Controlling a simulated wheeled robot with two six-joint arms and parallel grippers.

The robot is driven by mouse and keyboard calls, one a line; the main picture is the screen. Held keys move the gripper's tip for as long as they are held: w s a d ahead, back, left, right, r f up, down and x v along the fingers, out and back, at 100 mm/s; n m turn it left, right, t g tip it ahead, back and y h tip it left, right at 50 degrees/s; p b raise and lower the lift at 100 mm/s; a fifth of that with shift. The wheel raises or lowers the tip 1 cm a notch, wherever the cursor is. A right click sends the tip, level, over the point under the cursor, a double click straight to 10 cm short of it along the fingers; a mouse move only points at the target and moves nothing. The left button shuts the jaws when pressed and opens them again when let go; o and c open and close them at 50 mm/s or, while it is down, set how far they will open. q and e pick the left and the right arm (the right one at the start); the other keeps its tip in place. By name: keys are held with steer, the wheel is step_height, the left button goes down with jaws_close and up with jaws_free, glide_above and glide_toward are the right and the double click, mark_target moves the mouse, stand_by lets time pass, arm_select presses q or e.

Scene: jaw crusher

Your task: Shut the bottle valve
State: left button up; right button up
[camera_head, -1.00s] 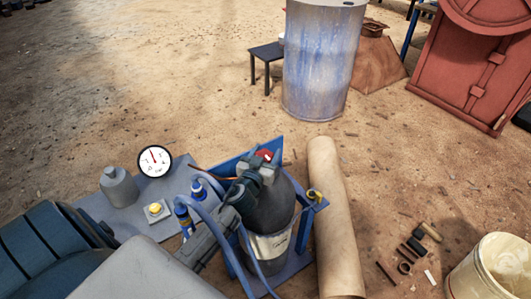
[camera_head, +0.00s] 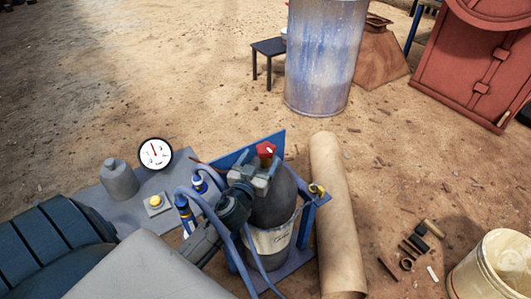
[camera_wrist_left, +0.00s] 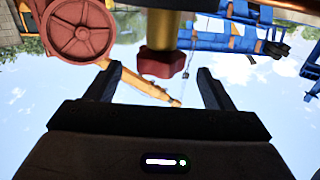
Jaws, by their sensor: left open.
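A dark grey gas bottle (camera_head: 282,200) with a pale label stands in a blue rack (camera_head: 305,228). Its red valve knob (camera_head: 265,149) sits at the top. My left gripper (camera_head: 262,176) is open beside the valve, just below the knob in the head view. In the left wrist view the red knob (camera_wrist_left: 162,63) hangs on a brass stem (camera_wrist_left: 163,28), ahead of and between the open fingertips (camera_wrist_left: 158,76). Clear gaps show on both sides, so the jaws are not shut on it. The gripper hides part of the bottle's neck. My right gripper is not in view.
A dial gauge (camera_head: 155,154), a grey flask (camera_head: 119,179) and a yellow button box (camera_head: 157,204) are on the grey table left of the bottle. Blue hoses (camera_head: 212,212) run near my left arm. A tan roll (camera_head: 338,215) lies right of the rack.

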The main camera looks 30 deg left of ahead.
arm_select(q)
steer(key=shift+b+v, duration=0.4)
steer(key=shift+v, duration=1.75)
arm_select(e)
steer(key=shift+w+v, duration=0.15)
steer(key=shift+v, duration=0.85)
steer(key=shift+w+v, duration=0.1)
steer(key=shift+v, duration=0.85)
